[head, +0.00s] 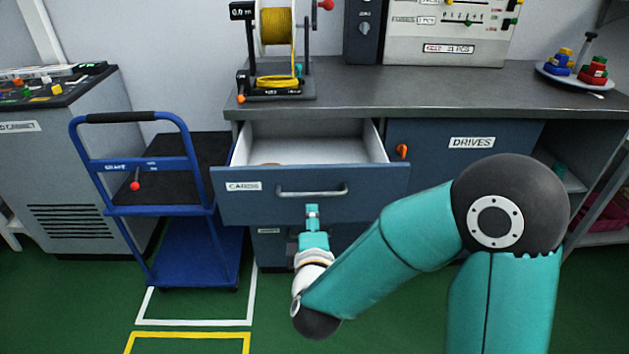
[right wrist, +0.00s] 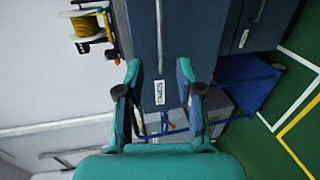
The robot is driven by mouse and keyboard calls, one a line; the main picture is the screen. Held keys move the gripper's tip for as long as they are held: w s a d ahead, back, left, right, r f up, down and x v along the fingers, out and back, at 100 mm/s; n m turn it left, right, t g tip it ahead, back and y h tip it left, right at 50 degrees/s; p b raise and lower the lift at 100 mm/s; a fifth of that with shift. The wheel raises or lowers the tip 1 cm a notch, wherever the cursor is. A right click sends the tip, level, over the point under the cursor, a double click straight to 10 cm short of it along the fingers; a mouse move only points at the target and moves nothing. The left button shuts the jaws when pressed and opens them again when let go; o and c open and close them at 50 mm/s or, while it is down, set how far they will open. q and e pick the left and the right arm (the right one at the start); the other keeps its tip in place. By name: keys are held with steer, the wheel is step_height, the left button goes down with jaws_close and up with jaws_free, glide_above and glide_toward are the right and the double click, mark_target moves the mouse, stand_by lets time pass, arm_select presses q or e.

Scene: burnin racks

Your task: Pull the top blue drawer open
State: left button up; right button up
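The top blue drawer (head: 250,206), labelled CARDS, stands pulled out from under the grey bench, with its pale inside showing. Its silver bar handle (head: 312,191) is on the drawer front, and the handle also shows in the right wrist view (right wrist: 160,35). My right gripper (head: 312,209) is just below and in front of the handle in the head view, apparently clear of it. In the right wrist view its two fingers (right wrist: 158,70) are spread apart with nothing held between them, the drawer front and label beyond. My left gripper is not in view.
A blue trolley (head: 186,264) stands close to the drawer's left side. A DRIVES door (head: 462,143) is to the right. The bench top (head: 380,95) carries a yellow wire spool (head: 276,28) and a control panel (head: 450,28). Green floor lies in front.

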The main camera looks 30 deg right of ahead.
mark_target(311, 193)
steer(key=x, duration=1.2)
jaws_close()
steer(key=shift+f, duration=0.1)
